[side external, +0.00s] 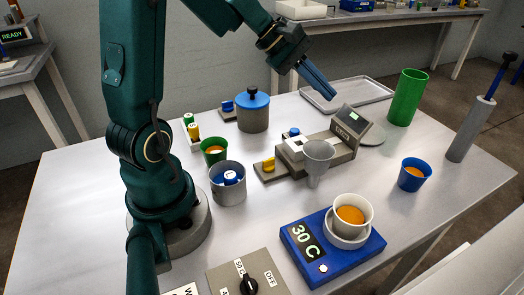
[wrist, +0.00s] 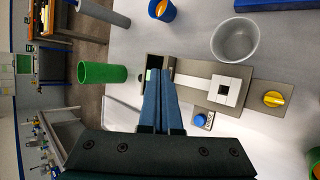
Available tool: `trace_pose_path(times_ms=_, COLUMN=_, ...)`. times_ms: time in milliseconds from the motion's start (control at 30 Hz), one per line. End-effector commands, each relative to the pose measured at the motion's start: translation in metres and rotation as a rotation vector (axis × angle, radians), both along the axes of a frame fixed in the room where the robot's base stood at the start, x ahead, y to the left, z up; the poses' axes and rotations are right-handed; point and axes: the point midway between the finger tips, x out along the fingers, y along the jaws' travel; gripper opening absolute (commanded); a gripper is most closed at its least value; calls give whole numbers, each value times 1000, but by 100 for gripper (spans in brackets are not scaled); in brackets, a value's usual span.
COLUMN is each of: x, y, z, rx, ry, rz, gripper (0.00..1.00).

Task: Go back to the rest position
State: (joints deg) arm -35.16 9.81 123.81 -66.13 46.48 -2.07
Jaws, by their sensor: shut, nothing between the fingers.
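My gripper (side external: 318,83) is raised above the back of the table, pointing down to the right, with its long blue fingers together and nothing held. In the wrist view my gripper (wrist: 158,78) shows its fingers side by side over the grey device with a small display (wrist: 153,61). In the side view that device (side external: 340,145) stands on the table below the fingers, apart from them.
A grey funnel (side external: 317,152), a green cylinder (side external: 406,97), a blue-lidded pot (side external: 253,112) and a blue cup (side external: 413,174) stand on the table. A white cup (side external: 350,215) sits on the blue heater (side external: 310,258). A grey tray (side external: 365,88) lies at the back.

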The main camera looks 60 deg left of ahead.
Motion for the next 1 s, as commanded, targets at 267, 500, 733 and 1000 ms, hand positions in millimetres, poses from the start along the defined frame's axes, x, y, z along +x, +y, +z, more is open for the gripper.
trace_pose_path(times_ms=267, x=-70, y=-109, z=37, rx=389, ry=-123, rz=-538, gripper=0)
trace_pose_path(times_ms=500, x=-146, y=-132, z=29, rx=796, ry=-211, rz=-924, gripper=0)
trace_pose_path(times_ms=733, x=-180, y=-101, z=7, rx=1110, ry=-178, rz=-1113, gripper=0)
trace_pose_path(times_ms=1000, x=-184, y=-87, z=-1, rx=1168, ry=-123, rz=-1154, gripper=0)
